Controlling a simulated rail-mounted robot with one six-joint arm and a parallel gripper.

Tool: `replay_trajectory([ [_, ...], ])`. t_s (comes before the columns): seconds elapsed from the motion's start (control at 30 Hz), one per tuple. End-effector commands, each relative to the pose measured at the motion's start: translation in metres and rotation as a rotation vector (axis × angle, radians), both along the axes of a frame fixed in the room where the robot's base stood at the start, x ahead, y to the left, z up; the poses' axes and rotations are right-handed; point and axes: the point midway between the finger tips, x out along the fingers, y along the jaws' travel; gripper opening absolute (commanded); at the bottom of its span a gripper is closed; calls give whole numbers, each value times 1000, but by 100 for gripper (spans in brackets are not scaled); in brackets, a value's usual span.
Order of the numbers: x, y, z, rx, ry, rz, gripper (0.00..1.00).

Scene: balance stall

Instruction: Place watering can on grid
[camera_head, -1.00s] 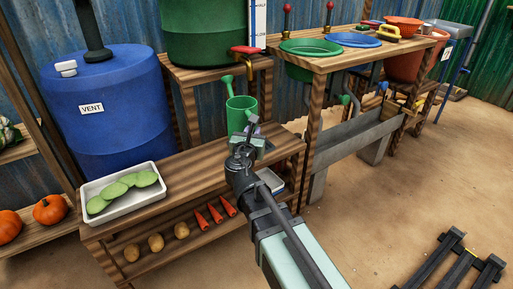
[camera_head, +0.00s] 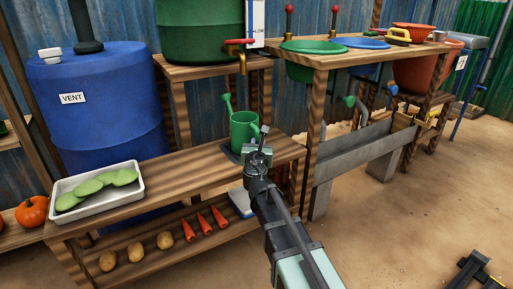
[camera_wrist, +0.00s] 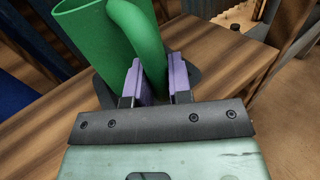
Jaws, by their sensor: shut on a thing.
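The green watering can (camera_head: 243,131) is upright at the back right of the wooden bench, below the tap, with its spout pointing up and left. My gripper (camera_head: 258,146) is at its near side. In the wrist view my gripper (camera_wrist: 154,82) has its purple pads shut on the can's curved green handle (camera_wrist: 138,32). A dark flat piece, seemingly the grid (camera_wrist: 192,75), shows under the can. A sliver of it also shows left of the can's base in the head view. I cannot tell whether the can's base touches it; the contact is hidden.
A red-handled tap (camera_head: 240,43) on the green barrel (camera_head: 202,28) hangs above the can. A white tray (camera_head: 97,206) of green slices stands at the bench's left. The bench top (camera_head: 185,178) between is clear.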

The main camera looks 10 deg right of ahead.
Motion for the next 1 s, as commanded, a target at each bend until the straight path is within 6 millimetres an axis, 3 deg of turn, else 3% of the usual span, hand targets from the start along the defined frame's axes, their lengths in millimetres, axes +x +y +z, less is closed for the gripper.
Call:
replay_trajectory([
  [0.3, 0, 0, -3, 0, 0, 0, 0],
  [0.33, 0, 0, -2, 0, 0, 0, 23],
  [0.5, 0, 0, -1, 0, 0, 0, 45],
  [0.83, -1, 0, 4, 0, 0, 0, 45],
  [1.0, -32, 7, 2, 0, 0, 1, 45],
])
